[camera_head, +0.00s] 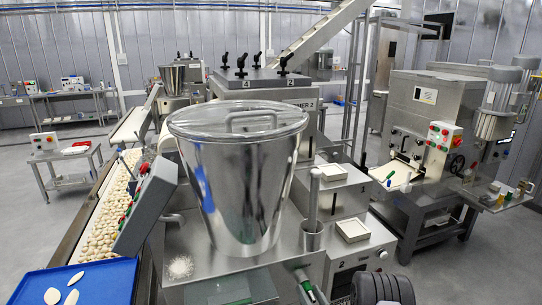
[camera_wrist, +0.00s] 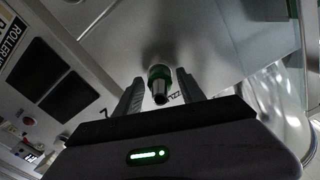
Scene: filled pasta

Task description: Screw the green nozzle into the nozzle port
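In the wrist view, the green nozzle (camera_wrist: 159,84) has a green collar and a metal tip that points toward the camera. It sits between the two fingers of my gripper (camera_wrist: 160,88), near a grey metal surface behind it. A narrow gap shows between the nozzle and each finger, so my gripper looks open around it and not clamped. The nozzle's far end and the nozzle port are hidden behind the collar, so I cannot tell how far it is seated.
A large steel hopper (camera_head: 240,180) blocks the middle of the head view. A conveyor with pasta (camera_head: 103,225) and a blue tray (camera_head: 95,283) lie left. A filling machine (camera_head: 440,110) stands right, with small coloured parts on its side shelf (camera_head: 490,200). Grey floor is free between the machines.

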